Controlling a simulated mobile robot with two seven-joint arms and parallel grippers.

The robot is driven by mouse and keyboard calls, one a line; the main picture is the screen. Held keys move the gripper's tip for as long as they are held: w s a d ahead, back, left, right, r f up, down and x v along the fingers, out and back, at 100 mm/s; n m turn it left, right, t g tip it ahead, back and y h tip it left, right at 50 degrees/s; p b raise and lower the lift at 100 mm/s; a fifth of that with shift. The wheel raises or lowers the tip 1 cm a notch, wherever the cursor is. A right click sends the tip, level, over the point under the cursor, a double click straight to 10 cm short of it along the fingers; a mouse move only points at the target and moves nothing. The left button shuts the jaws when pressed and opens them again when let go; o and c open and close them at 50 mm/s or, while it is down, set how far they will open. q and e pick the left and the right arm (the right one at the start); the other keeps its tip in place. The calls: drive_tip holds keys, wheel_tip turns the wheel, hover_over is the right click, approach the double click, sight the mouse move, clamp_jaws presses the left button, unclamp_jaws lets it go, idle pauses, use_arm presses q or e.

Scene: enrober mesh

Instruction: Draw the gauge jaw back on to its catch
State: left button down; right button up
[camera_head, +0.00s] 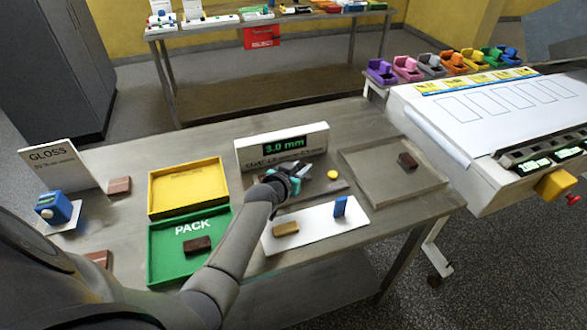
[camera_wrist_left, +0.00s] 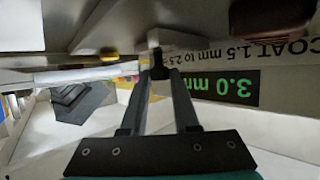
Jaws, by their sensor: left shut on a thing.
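The coat gauge (camera_head: 282,148) is a pale panel with a green 3.0 mm display, standing near the back of the table. Its low base lies in front, partly hidden by my arm, with a yellow button (camera_head: 333,174) at its right. My left gripper (camera_head: 302,171) is in front of the display. In the left wrist view, its fingers (camera_wrist_left: 160,75) are shut on a small dark knob below a grey post, apparently the gauge jaw's. The display also shows there (camera_wrist_left: 225,87), upside down. The catch cannot be made out. My right gripper is not in view.
A yellow tray (camera_head: 152,190) and a green PACK tray (camera_head: 155,262) lie left of my arm. A white board (camera_head: 310,235) with a tan bar and a blue block lies in front of the gauge. A grey tray (camera_head: 375,184) with a brown piece is at the right.

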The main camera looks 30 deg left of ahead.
use_arm(q)
drive_tip(key=shift+w+d, duration=0.1)
drive_tip(key=shift+d, duration=0.1)
drive_tip(key=c, duration=0.7)
unclamp_jaws()
drive_tip(key=shift+o, duration=0.2)
drive_tip(key=shift+s+r, duration=0.15)
drive_tip(key=shift+s, duration=0.2)
drive_tip(key=p+v, duration=0.3)
drive_tip(key=v, duration=1.1)
drive_tip(key=shift+s, duration=0.2)
drive_tip(key=shift+a, duration=0.1)
